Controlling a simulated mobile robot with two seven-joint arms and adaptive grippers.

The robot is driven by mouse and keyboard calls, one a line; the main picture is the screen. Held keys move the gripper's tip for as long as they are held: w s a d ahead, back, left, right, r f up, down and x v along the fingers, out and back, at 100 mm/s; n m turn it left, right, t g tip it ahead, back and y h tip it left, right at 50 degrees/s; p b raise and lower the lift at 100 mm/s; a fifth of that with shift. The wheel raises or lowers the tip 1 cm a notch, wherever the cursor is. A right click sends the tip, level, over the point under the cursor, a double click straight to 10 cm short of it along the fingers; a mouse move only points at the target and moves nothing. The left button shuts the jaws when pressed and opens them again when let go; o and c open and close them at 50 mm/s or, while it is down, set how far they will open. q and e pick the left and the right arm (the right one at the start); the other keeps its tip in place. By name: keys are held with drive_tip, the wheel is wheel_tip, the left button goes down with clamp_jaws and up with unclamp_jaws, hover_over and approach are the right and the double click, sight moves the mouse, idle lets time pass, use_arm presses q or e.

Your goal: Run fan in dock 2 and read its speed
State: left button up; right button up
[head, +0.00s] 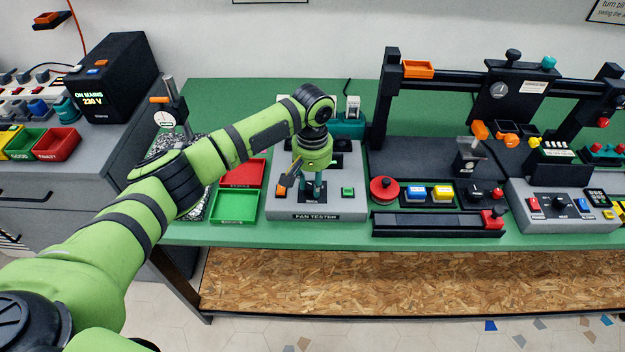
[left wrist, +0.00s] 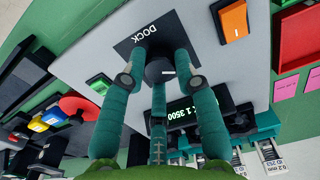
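The grey fan tester (head: 317,208) stands on the green bench. My left gripper (head: 313,195) points down at its middle, with its teal fingers at the dark plate marked DOCK (left wrist: 137,36). In the left wrist view the fingers (left wrist: 162,62) close in around a dark round knob (left wrist: 160,71) with a white mark; they appear to touch its sides. A dark display (left wrist: 182,112) shows "1 3500", its start hidden behind a finger. An orange switch (left wrist: 234,20) and a green button (left wrist: 99,83) flank the knob. The fan docks are mostly hidden by my arm. My right gripper is out of view.
Red (head: 243,172) and green (head: 236,206) trays lie left of the tester. A red round button (head: 384,189) and a panel with yellow and blue buttons stand to its right. A dark gantry (head: 456,75) rises behind. A black box (head: 117,75) reads "ON MAINS 230 V".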

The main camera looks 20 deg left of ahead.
use_arm(q)
clamp_jaws()
drive_tip(key=shift+s+r+m+p, duration=0.1)
drive_tip(key=shift+r+m+p, duration=0.05)
drive_tip(key=shift+m+p, duration=1.85)
drive_tip(key=shift+m, duration=0.2)
drive_tip(key=m+p, duration=0.1)
drive_tip(key=m, duration=0.2)
drive_tip(key=shift+m+p, duration=0.3)
drive_tip(key=shift+p, duration=0.05)
drive_tip(key=shift+m+p, duration=0.45)
drive_tip(key=shift+m, duration=1.35)
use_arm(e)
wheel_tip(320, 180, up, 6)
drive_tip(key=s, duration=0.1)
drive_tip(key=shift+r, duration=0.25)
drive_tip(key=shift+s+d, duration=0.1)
